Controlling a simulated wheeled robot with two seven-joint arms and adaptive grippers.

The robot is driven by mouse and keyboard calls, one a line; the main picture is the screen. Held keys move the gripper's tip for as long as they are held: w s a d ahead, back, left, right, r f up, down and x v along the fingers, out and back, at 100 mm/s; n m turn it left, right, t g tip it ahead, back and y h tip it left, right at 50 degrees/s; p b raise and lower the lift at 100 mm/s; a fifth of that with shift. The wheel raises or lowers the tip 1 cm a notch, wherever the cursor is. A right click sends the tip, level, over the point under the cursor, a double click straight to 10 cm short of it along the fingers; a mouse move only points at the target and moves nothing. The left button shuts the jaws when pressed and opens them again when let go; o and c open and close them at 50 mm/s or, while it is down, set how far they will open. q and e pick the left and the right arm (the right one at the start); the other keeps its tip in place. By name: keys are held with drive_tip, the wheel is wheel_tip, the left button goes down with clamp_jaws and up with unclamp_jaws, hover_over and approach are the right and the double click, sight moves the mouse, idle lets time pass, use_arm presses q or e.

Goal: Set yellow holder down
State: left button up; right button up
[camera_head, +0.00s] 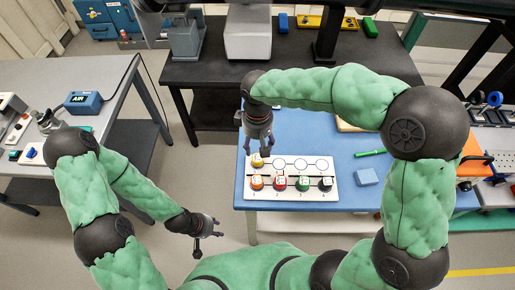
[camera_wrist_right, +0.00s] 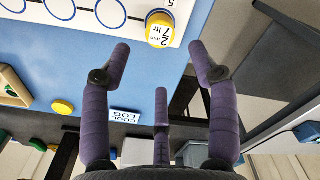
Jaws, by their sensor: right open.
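The yellow holder (camera_head: 257,160) stands at the left end of the back row on a white board (camera_head: 290,196). In the right wrist view, the yellow holder (camera_wrist_right: 160,28) has a white labelled top and sits at the board's corner. My right gripper (camera_head: 258,140) is just behind and above it. In the wrist view, the right gripper's fingers (camera_wrist_right: 160,75) are spread wide with nothing between them, and the holder is beyond the fingertips. My left gripper (camera_head: 207,233) is open and empty, left of the blue table, away from the board.
Several holders, including red (camera_head: 280,183), green (camera_head: 302,184) and black (camera_head: 325,184) ones, stand in the board's front row. The other back-row circles are empty.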

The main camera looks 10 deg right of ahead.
drive_tip(key=shift+r+p, duration=0.3)
drive_tip(key=shift+r, duration=1.35)
